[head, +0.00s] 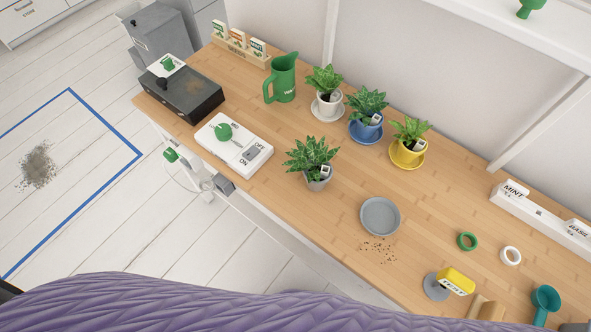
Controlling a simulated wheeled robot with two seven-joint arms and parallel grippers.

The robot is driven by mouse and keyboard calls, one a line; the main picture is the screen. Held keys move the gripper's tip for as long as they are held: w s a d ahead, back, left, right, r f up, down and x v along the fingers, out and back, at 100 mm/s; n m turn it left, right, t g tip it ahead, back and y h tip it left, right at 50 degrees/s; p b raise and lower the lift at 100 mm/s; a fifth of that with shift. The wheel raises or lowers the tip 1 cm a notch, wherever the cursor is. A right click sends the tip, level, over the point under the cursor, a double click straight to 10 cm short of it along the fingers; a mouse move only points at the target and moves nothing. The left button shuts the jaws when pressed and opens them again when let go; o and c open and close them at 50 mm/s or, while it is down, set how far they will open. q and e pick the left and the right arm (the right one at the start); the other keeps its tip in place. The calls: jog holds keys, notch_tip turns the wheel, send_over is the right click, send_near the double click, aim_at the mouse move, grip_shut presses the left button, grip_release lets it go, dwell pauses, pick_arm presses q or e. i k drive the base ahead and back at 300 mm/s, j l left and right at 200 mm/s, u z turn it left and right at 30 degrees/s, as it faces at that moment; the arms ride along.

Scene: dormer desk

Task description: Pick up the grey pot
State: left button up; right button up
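The grey pot (319,181) stands upright on the wooden desk near its front edge, with a leafy green plant (311,154) and a small white tag in it. No saucer shows under it. An empty grey saucer (380,216) lies to its right, apart from it. Neither of my grippers is in the head view.
A white switch box (235,142) is left of the pot. Behind stand a green jug (282,79) and potted plants in white (327,106), blue (364,129) and yellow (409,153) pots. Soil crumbs (378,251) lie before the saucer.

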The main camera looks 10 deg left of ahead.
aim_at(318, 174)
jog(key=j+z, duration=0.15)
jog(key=j, duration=0.35)
jog(key=k+j+z, duration=0.15)
jog(key=j, duration=0.4)
jog(key=j+z, duration=0.1)
jog(key=j, duration=0.4)
jog(key=k+j+z, duration=0.15)
jog(key=j, duration=0.35)
jog(key=i+l, duration=0.2)
jog(key=i, duration=0.2)
